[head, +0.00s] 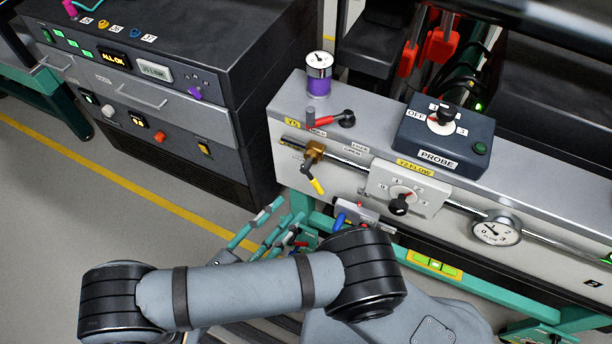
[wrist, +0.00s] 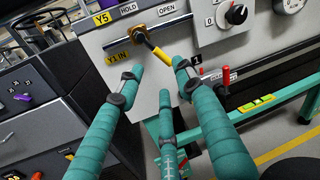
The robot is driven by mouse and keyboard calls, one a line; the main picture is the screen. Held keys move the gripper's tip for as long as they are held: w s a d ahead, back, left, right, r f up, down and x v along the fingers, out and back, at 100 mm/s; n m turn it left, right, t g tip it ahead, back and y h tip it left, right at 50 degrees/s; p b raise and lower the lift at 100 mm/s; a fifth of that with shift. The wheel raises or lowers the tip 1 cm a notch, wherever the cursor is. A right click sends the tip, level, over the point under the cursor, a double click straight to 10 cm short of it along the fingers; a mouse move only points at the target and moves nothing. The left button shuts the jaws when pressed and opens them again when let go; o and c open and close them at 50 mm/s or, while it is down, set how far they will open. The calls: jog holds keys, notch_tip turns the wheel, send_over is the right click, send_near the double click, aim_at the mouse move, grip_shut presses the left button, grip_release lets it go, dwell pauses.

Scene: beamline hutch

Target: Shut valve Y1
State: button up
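Valve Y1 has a brass body (head: 314,151) on the pipe along the grey panel, with a black lever ending in a yellow grip (head: 317,186). The lever slants down and right from the body. In the wrist view the brass body (wrist: 139,31) and yellow grip (wrist: 160,54) show at upper middle, by a yellow "Y1 IN" label (wrist: 117,57) and an "OPEN" label (wrist: 168,8). My gripper (wrist: 158,82) has its teal fingers spread, with nothing between them. In the head view my gripper (head: 268,232) is below and left of the lever, partly hidden by my arm.
Nearby are a red-handled lever (head: 328,122) by the Y5 label, a flow dial (head: 400,207), a small blue-handled fitting (head: 340,219) under the Y1 lever, and a gauge (head: 495,230). The probe box (head: 445,135) sits on top. A dark instrument cabinet (head: 180,80) stands left.

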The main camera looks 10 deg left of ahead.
aim_at(314, 185)
jog(key=shift+n, duration=0.4)
jog(key=p+x, duration=0.1)
jog(key=x, duration=0.9)
jog(key=shift+w, duration=0.2)
jog(key=shift+c, duration=0.2)
jog(key=c, duration=0.8)
grip_shut()
